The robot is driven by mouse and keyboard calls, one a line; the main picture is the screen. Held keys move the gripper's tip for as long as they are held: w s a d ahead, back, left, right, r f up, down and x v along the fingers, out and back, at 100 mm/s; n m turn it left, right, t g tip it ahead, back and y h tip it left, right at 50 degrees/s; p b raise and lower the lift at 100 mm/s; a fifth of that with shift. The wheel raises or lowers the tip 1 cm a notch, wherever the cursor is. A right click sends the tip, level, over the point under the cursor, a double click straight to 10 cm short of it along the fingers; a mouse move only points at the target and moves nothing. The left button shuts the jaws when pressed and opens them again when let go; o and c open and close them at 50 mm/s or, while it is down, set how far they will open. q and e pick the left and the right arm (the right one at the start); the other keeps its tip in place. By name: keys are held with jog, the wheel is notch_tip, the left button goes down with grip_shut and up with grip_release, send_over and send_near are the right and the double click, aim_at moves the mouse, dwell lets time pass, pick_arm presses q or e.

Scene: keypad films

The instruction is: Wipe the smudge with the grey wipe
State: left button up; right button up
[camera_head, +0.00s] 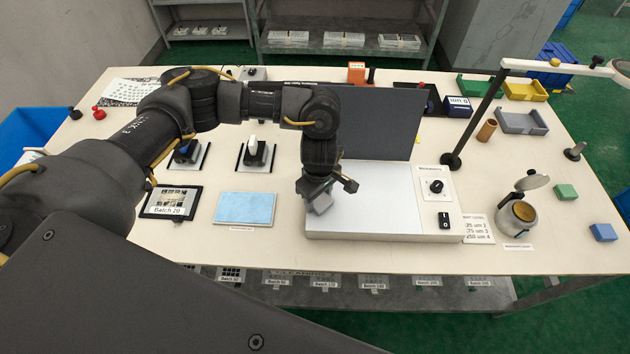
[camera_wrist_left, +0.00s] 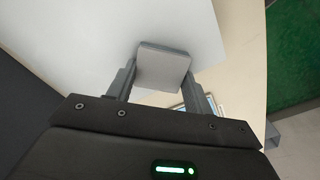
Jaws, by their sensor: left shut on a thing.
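My left gripper (camera_head: 326,190) is shut on the grey wipe (camera_head: 321,204), a small pale grey block. It holds the wipe over the left part of the white panel of a flat device (camera_head: 375,205). In the left wrist view the wipe (camera_wrist_left: 162,68) sits between the two fingers, with the white panel (camera_wrist_left: 95,35) behind it. I cannot tell whether the wipe touches the panel. I cannot make out a smudge in either view. My right gripper is not in view.
A dark upright board (camera_head: 385,120) stands behind the panel. A light blue pad (camera_head: 245,207) and a dark-framed film labelled Batch 20 (camera_head: 172,201) lie to the left. A knob box (camera_head: 435,187) is at the panel's right. A lamp arm (camera_head: 478,118) stands farther right.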

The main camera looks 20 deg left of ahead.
pick_arm(q)
jog(key=shift+s+a+r+p, duration=0.1)
jog(key=shift+a+r+p, duration=0.15)
jog(key=shift+a+p, duration=0.1)
notch_tip(320, 180, up, 3)
jog(key=shift+f+p, duration=0.2)
jog(key=shift+p, duration=0.4)
notch_tip(320, 180, up, 2)
jog(key=shift+d+r+p, duration=0.1)
jog(key=shift+d+p, duration=0.05)
jog(key=shift+p, duration=0.6)
jog(key=shift+r+p, duration=0.95)
jog(key=shift+r, duration=0.45)
